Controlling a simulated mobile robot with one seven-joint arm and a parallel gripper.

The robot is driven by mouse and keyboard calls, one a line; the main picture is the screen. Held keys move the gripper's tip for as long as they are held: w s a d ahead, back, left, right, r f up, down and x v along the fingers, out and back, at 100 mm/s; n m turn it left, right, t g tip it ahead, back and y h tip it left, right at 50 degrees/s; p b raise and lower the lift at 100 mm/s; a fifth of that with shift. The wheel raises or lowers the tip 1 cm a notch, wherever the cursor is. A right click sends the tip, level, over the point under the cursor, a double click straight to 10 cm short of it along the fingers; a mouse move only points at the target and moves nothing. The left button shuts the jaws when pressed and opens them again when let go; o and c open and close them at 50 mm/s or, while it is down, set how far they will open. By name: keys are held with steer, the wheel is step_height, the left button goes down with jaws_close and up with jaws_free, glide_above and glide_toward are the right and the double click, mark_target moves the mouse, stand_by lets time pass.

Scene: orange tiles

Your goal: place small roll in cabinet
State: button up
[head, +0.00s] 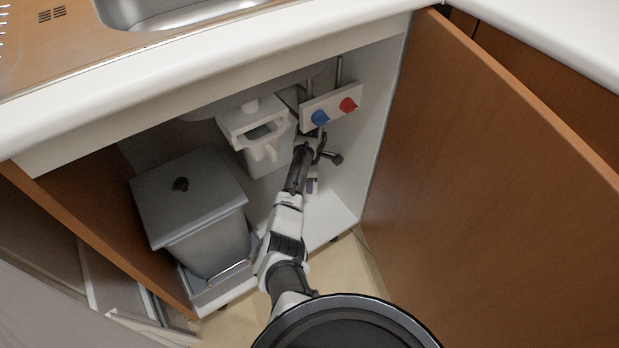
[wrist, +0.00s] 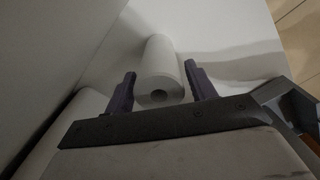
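The small roll (wrist: 165,66) is white with a hole in its end. In the wrist view it lies between the two fingers of my gripper (wrist: 160,88), with a gap to the finger on each side. My gripper is open. The roll cannot be made out in the head view. It appears to rest on a pale surface inside the cabinet.
A grey bin (head: 195,205) stands at the cabinet's left. A white drain unit (head: 257,138) hangs above, beside a panel with blue and red knobs (head: 333,107). The right door (head: 490,170) stands open. The counter edge (head: 200,75) runs above the opening.

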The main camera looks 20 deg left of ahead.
steer(key=shift+o, duration=0.6)
step_height(320, 180, up, 8)
steer(key=p, duration=0.2)
steer(key=shift+o, duration=0.5)
